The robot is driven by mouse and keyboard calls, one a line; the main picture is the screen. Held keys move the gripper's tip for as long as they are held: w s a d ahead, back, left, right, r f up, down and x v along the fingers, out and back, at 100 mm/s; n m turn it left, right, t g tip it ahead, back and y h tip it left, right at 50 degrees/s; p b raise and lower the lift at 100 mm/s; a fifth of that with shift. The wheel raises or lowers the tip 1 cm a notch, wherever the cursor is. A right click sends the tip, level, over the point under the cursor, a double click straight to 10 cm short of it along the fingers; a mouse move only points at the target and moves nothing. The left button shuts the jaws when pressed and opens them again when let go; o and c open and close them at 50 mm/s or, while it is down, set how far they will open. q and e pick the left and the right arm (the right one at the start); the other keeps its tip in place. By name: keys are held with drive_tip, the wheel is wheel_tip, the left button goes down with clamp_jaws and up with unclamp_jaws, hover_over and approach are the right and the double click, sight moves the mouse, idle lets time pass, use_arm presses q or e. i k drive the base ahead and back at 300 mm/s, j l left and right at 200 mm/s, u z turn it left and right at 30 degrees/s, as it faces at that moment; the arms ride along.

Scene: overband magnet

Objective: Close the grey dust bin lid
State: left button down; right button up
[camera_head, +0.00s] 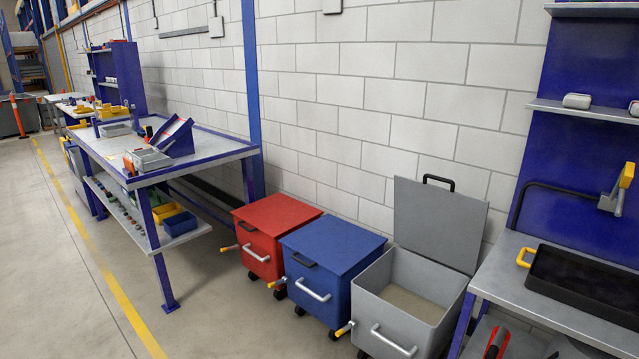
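The grey dust bin (432,288) stands on the floor at the right, beside the blue bin and close to the workbench on the right. Its grey lid (436,223) is open and stands up at the rear edge, leaning back slightly toward the wall. A black handle (439,181) is on the lid's raised edge. The bin's inside is visible and shows a bare, pale bottom. A light grey bar handle (394,341) is on its front. Neither of my grippers is in view.
The blue bin (333,252) and red bin (276,215) are closed, in a row left of the grey one. A workbench (512,270) with a black tray (588,286) stands close on the right. A long blue-framed table (208,150) is at left. Open floor (225,315) lies in front.

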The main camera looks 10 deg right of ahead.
sight(446, 226)
drive_tip(key=i+j+z, duration=0.15)
drive_tip(key=i, duration=0.4)
drive_tip(key=i+j+z, duration=0.1)
drive_tip(key=i, duration=0.45)
drive_tip(key=i+j+z, duration=0.1)
drive_tip(key=i+z, duration=0.15)
drive_tip(key=z, duration=0.2)
drive_tip(key=i+j+z, duration=0.2)
drive_tip(key=z, duration=0.25)
drive_tip(key=i+j+z, duration=0.25)
drive_tip(key=z, duration=0.15)
drive_tip(key=i+j+z, duration=0.15)
drive_tip(key=j+z, duration=0.3)
drive_tip(key=l, duration=0.1)
